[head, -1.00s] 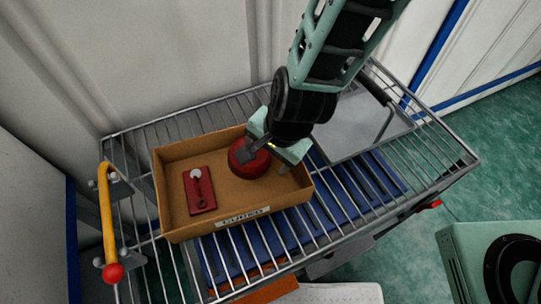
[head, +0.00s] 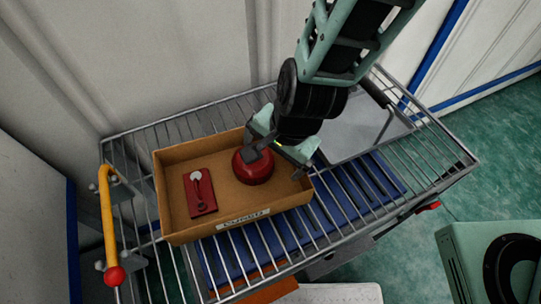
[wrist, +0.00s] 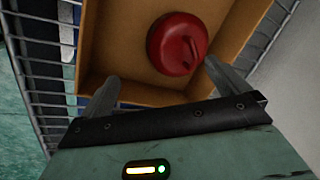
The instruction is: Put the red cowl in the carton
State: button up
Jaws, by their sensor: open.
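The red cowl (head: 252,168) is a round, dome-like piece with a raised bar on top. It sits inside the brown carton (head: 172,225), in its right part. The cowl also shows in the wrist view (wrist: 175,45), near the carton wall (wrist: 135,92). My gripper (head: 280,150) is over the right end of the carton, its jaws spread wide. In the wrist view its two fingers (wrist: 165,82) are apart with nothing between them, and the cowl lies beyond the fingertips. The carton's front label is too small to read surely.
A dark red plate with a round-ended lever (head: 200,192) lies in the carton's left part. The carton stands on a wire rack cart (head: 440,150) with a yellow handle (head: 106,215). A grey sheet-like tray (head: 365,125) lies behind to the right.

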jog(key=s+d+r+n+g+p, duration=0.1)
jog(key=s+d+r+n, duration=0.2)
jog(key=r, duration=0.4)
jog(key=s+d+r+n+g+p, duration=0.1)
jog(key=s+d+r+n+p, duration=0.15)
jog(key=r, duration=0.45)
jog(key=s+d+r+n+h, duration=0.1)
jog(key=s+d+r+n, duration=0.3)
jog(key=d+n, duration=0.4)
jog(key=shift+d+n+h+b, duration=0.3)
jog(key=shift+n+h+b, duration=0.05)
jog(key=shift+n+h, duration=0.1)
